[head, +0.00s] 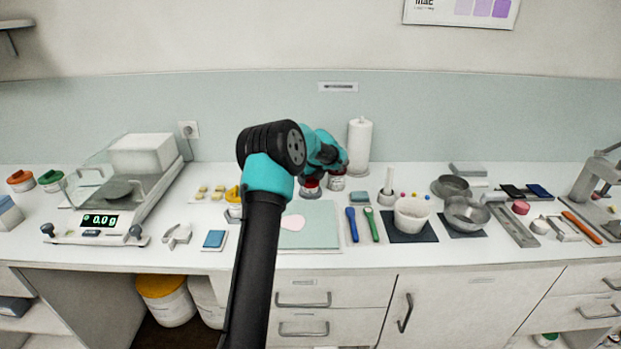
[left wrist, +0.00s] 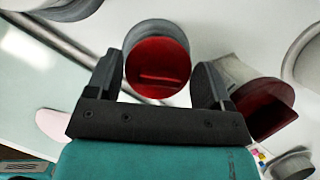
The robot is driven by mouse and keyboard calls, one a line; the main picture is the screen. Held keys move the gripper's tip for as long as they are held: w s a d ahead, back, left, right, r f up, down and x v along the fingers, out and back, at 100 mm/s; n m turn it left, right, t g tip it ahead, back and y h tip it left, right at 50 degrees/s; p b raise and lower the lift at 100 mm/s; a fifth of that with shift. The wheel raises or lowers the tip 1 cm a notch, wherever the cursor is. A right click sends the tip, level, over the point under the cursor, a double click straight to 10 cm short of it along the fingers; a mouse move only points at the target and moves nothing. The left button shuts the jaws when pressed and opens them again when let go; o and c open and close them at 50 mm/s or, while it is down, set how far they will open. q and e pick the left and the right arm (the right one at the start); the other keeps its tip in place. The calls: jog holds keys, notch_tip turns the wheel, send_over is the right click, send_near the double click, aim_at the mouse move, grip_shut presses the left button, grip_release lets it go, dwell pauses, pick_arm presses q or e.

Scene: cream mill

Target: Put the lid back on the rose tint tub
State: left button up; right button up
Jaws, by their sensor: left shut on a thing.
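My left gripper (left wrist: 157,80) is shut on a round red lid (left wrist: 157,65), its glossy face between the two fingers. A grey cylindrical body (left wrist: 158,30) shows directly behind the lid, and I take it for the tub. I cannot tell whether lid and body touch. In the head view, a red-topped thing (head: 311,184) shows just under my left gripper, which is partly hidden by its own wrist. A second tub with a dark red lid (left wrist: 265,105) stands close to the right; it also shows in the head view (head: 336,183). My right gripper is not in view.
A pale green mat (head: 318,238) with a pale pink patch (head: 293,222) lies in front. A paper roll (head: 360,146) stands behind. A balance (head: 100,220) stands at left.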

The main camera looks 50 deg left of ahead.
pick_arm(q)
jog(key=shift+f, duration=0.1)
dwell(0.3)
jog(key=o, duration=0.9)
jog(key=shift+r, duration=2.3)
grip_shut()
